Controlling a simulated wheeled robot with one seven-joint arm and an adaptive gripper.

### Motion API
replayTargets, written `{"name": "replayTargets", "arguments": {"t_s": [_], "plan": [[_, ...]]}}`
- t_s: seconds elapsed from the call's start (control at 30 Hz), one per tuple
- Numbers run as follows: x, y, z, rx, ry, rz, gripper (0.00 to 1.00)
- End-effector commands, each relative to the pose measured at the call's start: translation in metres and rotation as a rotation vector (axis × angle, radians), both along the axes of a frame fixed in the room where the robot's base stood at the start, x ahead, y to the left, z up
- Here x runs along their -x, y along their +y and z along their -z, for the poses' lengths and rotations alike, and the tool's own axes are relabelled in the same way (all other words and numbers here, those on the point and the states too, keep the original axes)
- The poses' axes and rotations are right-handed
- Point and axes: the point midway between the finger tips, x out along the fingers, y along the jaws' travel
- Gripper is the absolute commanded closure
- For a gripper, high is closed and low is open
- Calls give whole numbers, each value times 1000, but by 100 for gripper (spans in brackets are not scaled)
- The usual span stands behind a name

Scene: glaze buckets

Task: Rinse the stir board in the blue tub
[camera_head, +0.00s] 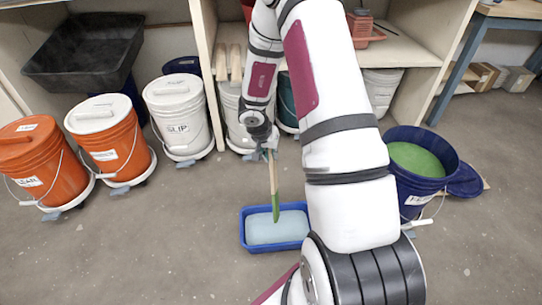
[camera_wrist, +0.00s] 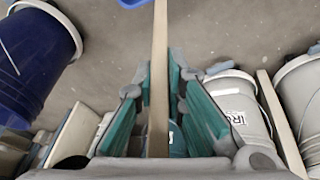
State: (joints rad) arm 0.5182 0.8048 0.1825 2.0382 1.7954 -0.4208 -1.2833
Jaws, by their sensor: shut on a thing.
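My gripper (camera_head: 269,153) is shut on the stir board (camera_head: 274,185), a long thin wooden slat with green glaze on its lower end. The board hangs nearly upright, green end down, over the blue tub (camera_head: 242,232). The tub is a low rectangular basin on the floor, holding pale bluish water (camera_head: 270,234). The green tip overlaps the water in the head view; I cannot tell whether it touches it. In the wrist view the board (camera_wrist: 159,60) runs between the teal finger pads, and a corner of the tub (camera_wrist: 132,3) shows at the top edge.
A dark blue bucket of green glaze (camera_head: 422,165) stands right of my arm, with a blue lid (camera_head: 466,182) beside it. Orange buckets (camera_head: 45,165) and a white SLIP bucket (camera_head: 180,115) line the left and back. Shelving (camera_head: 203,50) stands behind. Floor left of the tub is clear.

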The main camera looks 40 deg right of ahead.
Motion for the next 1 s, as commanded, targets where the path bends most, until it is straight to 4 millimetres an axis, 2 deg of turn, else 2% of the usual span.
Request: {"name": "replayTargets", "arguments": {"t_s": [0.03,0.7,1.0], "plan": [[1,1,7,0,2,-1,100],[13,6,66,-1,3,-2,100],[16,7,86,0,2,0,100]]}}
